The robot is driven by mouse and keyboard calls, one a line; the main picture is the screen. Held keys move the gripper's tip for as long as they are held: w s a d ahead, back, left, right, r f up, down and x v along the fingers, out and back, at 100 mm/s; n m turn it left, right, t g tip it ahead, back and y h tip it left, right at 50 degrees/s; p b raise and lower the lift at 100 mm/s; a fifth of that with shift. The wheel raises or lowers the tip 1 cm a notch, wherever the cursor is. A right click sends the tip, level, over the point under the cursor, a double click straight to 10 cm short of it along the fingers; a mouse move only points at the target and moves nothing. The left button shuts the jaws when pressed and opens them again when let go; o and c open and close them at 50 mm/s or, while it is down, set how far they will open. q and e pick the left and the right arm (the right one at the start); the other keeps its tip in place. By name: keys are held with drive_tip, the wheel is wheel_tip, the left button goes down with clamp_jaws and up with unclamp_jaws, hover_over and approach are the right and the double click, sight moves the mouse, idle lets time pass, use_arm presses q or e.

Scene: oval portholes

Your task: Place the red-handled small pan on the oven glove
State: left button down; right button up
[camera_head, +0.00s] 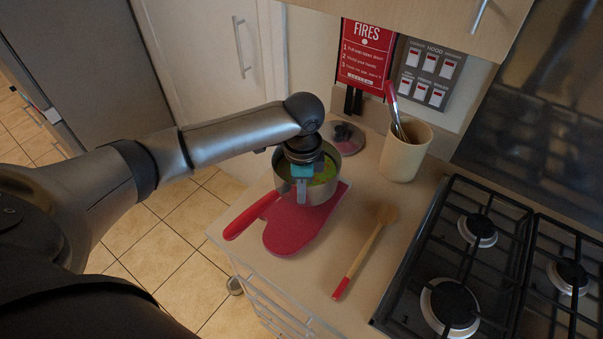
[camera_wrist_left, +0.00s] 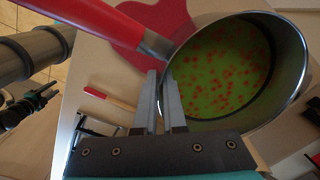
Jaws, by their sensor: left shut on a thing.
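The small pan (camera_head: 322,193) is steel with a red handle (camera_head: 251,215) and holds green soup with orange bits. It is over the upper part of the red oven glove (camera_head: 293,228), with its handle pointing to the lower left. I cannot tell whether the pan touches the glove. My left gripper (camera_head: 302,190) is shut on the pan's wall near the handle. In the left wrist view its fingers (camera_wrist_left: 165,100) are at the rim of the pan (camera_wrist_left: 235,70), and part of the glove (camera_wrist_left: 155,22) shows behind the handle.
A wooden spoon (camera_head: 365,250) with a red end lies right of the glove. A lid (camera_head: 346,138) lies behind the pan, near a utensil pot (camera_head: 405,152). A gas hob (camera_head: 465,265) fills the right. The counter's left edge is close to the handle.

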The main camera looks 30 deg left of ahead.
use_arm(q)
drive_tip(key=shift+w+f, duration=0.15)
drive_tip(key=shift+f, duration=2.45)
drive_tip(key=shift+f, duration=0.15)
drive_tip(key=c, duration=1.4)
unclamp_jaws()
drive_tip(key=shift+s+f, duration=0.15)
drive_tip(key=shift+s, duration=0.05)
drive_tip(key=o, duration=0.4)
wheel_tip(320, 180, up, 12)
drive_tip(key=shift+d+r+p, duration=0.15)
drive_tip(key=shift+r+p, duration=0.05)
drive_tip(key=shift+p, duration=0.1)
drive_tip(key=shift+s, duration=0.1)
